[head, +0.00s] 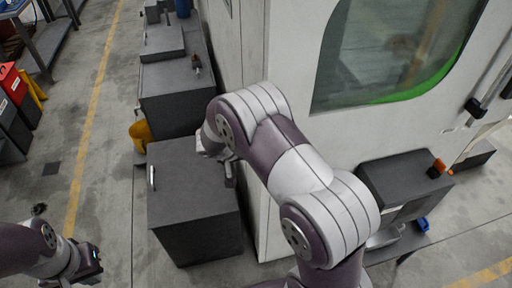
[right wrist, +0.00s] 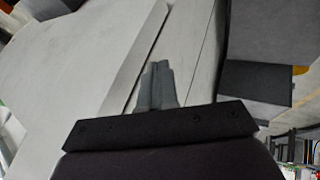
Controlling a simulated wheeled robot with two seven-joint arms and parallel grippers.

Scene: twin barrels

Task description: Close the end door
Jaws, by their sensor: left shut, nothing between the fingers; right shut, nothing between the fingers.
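The end door seems to be part of the white end face (head: 229,62) of the large machine. My right arm hides some of this face, and I cannot tell how far the door stands open. In the right wrist view, pale panels (right wrist: 75,55) fill the left and middle, with a slanting edge and a dark seam. My right gripper (right wrist: 158,70) is shut and empty in front of these panels; contact is unclear. In the head view, it (head: 229,172) shows partly beside the machine's corner, above a dark cabinet. My left gripper (head: 93,262) is shut and empty at lower left, away from the machine.
The dark cabinet (head: 190,198) stands close to the machine's corner. More dark cabinets (head: 178,95) line its end side, with a yellow object (head: 140,131) beside them. A dark box (head: 405,178) is at the machine's front. Grey floor with a yellow line (head: 93,110) lies open at left.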

